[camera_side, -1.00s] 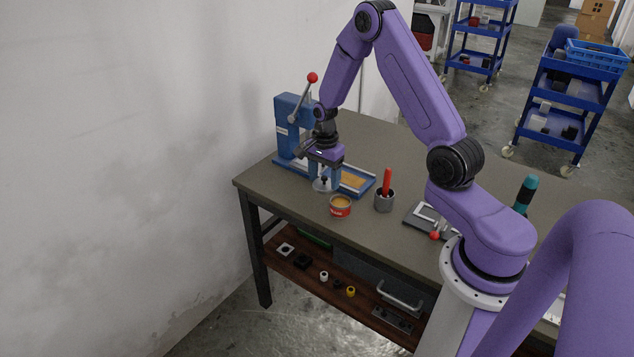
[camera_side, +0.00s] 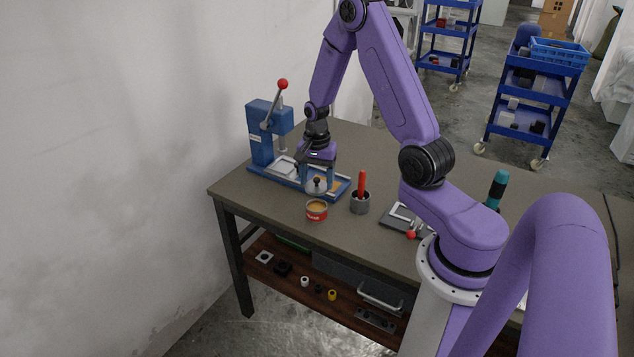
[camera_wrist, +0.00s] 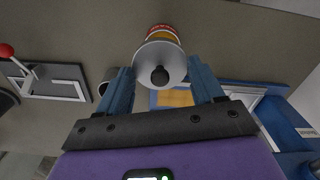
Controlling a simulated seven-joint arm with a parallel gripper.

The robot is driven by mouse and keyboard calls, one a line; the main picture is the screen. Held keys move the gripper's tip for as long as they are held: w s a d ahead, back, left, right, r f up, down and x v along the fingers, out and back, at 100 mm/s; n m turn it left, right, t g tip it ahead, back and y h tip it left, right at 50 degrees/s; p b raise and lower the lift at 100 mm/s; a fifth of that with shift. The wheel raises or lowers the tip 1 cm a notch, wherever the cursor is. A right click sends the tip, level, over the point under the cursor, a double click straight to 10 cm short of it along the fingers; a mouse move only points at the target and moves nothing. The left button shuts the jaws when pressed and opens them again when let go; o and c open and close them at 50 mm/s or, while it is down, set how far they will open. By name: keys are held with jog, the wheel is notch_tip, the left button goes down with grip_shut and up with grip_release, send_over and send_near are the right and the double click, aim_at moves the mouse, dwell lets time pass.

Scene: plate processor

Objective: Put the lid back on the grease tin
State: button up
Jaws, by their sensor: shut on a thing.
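The grease tin (camera_side: 317,213) is a small red can with orange-tan contents, standing open on the bench near its front edge. The lid (camera_side: 315,189) is a silver disc with a dark knob. My gripper (camera_side: 318,182) is shut on the lid and holds it just above and behind the tin, apart from it in the side view. In the wrist view the lid (camera_wrist: 149,58) sits between the blue fingers of my gripper (camera_wrist: 161,76), knob towards the camera. It partly covers the tin (camera_wrist: 160,29), whose red rim shows beyond it.
A blue press (camera_side: 262,135) with a red-balled lever stands behind left, its blue base tray (camera_side: 340,192) close to my gripper. A grey cup (camera_side: 360,204) with a red-handled tool stands right of the tin. A grey fixture (camera_side: 395,219) with a red knob lies further right.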

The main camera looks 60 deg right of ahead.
jog(key=shift+w+d+f, duration=0.2)
jog(key=shift+d+f, duration=0.05)
jog(key=shift+d, duration=0.1)
jog(key=shift+f, duration=3.05)
jog(key=shift+f, duration=0.15)
jog(key=o, duration=1.1)
jog(key=shift+o, duration=0.3)
jog(key=shift+r, duration=3.5)
